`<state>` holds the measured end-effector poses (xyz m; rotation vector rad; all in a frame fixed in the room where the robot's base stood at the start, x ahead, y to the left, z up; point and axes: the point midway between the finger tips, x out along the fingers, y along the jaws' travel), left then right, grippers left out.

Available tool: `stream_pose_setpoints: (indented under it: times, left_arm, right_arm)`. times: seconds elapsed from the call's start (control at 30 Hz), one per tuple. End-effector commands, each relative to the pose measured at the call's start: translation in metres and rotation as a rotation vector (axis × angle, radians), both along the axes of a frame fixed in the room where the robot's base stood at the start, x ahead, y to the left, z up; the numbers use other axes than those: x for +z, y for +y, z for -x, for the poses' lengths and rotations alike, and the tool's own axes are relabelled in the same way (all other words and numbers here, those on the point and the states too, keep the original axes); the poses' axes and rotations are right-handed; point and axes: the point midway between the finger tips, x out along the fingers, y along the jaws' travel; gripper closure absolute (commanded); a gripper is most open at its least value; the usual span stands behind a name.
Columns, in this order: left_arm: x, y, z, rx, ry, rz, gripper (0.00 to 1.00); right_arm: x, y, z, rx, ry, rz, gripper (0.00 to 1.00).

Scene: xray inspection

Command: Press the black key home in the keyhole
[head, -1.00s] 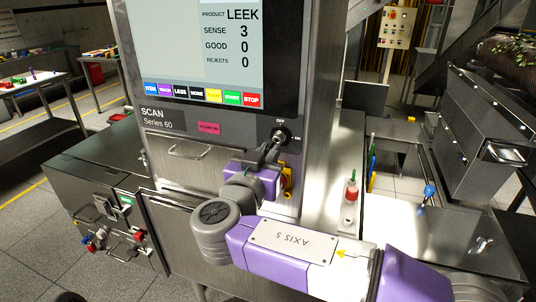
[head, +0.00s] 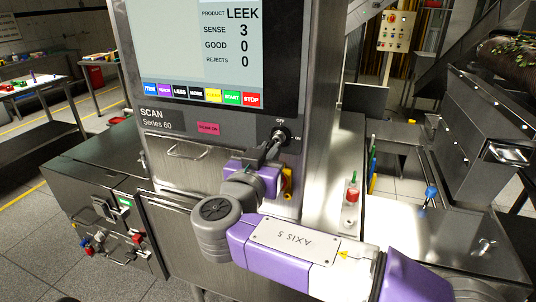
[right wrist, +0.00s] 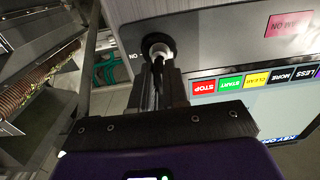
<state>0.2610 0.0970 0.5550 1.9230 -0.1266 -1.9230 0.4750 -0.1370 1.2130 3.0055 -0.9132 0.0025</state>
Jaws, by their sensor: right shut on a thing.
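The round keyhole switch (head: 283,134) sits on the grey SCAN panel below the screen, between the OFF and ON marks. It also shows in the right wrist view (right wrist: 155,45). My right gripper (head: 270,150) is at the switch with its fingers pointing at it. In the right wrist view its fingers (right wrist: 159,82) are shut on the black key (right wrist: 158,68), whose outer end lies between them. The front of the key meets the switch. How deep it sits cannot be told, as the fingers hide much of it. My left gripper is not in view.
A pink button label (head: 208,128) and a row of coloured buttons (head: 203,95) are left of and above the switch. A yellow part (head: 287,182) is below it.

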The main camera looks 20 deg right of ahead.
Motion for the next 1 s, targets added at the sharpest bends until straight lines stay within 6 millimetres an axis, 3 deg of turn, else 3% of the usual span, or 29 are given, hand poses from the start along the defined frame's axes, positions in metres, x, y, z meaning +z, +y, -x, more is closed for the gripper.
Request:
stream_pose_setpoints:
  times: [1.0]
  left_arm:
    - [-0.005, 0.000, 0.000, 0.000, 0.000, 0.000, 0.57]
  right_arm:
    - [0.000, -0.008, -0.012, -0.001, 0.000, 0.000, 1.00]
